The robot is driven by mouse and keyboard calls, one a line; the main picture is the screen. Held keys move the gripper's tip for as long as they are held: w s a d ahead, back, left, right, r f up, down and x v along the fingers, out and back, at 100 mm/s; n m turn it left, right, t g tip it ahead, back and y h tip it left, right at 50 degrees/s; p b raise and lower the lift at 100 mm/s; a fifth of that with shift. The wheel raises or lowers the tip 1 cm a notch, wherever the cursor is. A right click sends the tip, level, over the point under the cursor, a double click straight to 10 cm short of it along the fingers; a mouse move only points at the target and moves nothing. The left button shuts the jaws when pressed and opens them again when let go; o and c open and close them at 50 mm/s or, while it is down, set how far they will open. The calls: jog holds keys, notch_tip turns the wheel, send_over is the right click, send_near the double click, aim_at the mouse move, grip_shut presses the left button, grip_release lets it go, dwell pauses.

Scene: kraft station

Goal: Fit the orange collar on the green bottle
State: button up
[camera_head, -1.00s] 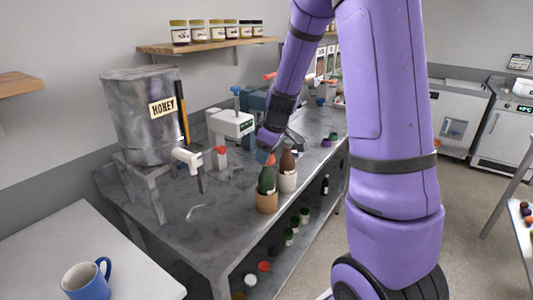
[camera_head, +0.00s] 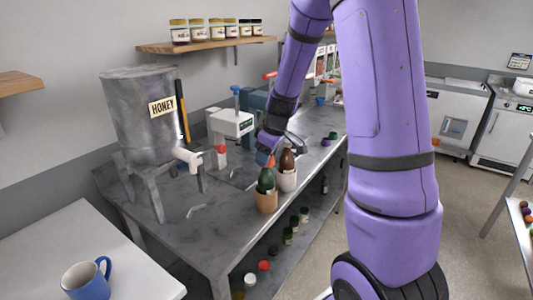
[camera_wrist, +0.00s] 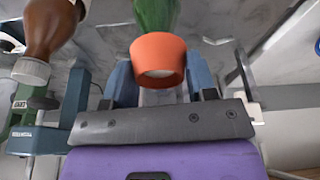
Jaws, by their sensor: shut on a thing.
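The green bottle (camera_head: 266,182) stands upright in a tan holder (camera_head: 266,203) near the counter's front edge. It also shows at the top of the wrist view (camera_wrist: 155,13). The orange collar (camera_wrist: 160,53) is a tapered ring between the blue-grey fingers of my gripper (camera_wrist: 160,82), which is shut on it. In the head view the collar (camera_head: 271,160) is a small orange patch at the bottle's top. The collar lines up with the bottle's neck end and hides it. I cannot tell whether it is around the neck or just above it. A pale disc shows inside the collar.
A brown bottle (camera_head: 287,160) in a white holder (camera_head: 287,181) stands close behind the green one. A honey tank (camera_head: 140,115) and a white dispenser (camera_head: 232,122) stand along the wall side. Several jars sit on the shelf below. The front counter (camera_head: 175,245) is mostly clear.

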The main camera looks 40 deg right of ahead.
jog(key=shift+f, duration=0.85)
dwell(0.4)
jog(key=o, duration=1.3)
jog(key=shift+r, duration=1.6)
jog(key=shift+r, duration=2.9)
